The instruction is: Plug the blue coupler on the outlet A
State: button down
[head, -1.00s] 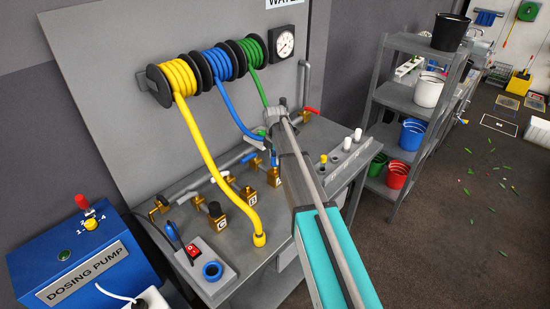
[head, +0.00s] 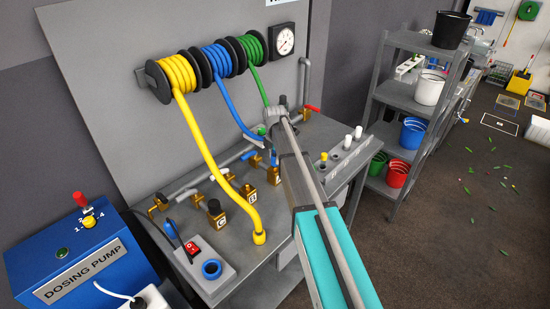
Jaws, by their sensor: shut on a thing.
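The blue hose (head: 226,105) hangs from the middle reel and runs down to my gripper (head: 270,143). My gripper is shut at the hose's lower end, where a small blue coupler (head: 274,157) shows just below the fingers. The arm hides part of the grip. Outlet A (head: 274,176) is a brass block on the grey bench, just below the coupler. A gap seems to show between them, but I cannot tell for sure. Outlet B (head: 250,194) and outlet C (head: 217,217) stand to its left.
The yellow hose (head: 207,150) crosses in front of the outlets to the bench (head: 280,225) front. The green hose (head: 259,88) hangs behind my gripper. A switch box (head: 205,262) and blue dosing pump (head: 75,262) stand at left. A shelf (head: 410,92) stands at right.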

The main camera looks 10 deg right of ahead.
jog(key=shift+f+b, duration=0.95)
jog(key=shift+f, duration=0.05)
jog(key=shift+c, duration=1)
grip_release()
jog(key=shift+r, duration=0.1)
jog(key=shift+r+p, duration=2.45)
jog(key=shift+p, duration=0.1)
jog(key=s+m, duration=2.2)
jog(key=s, duration=0.7)
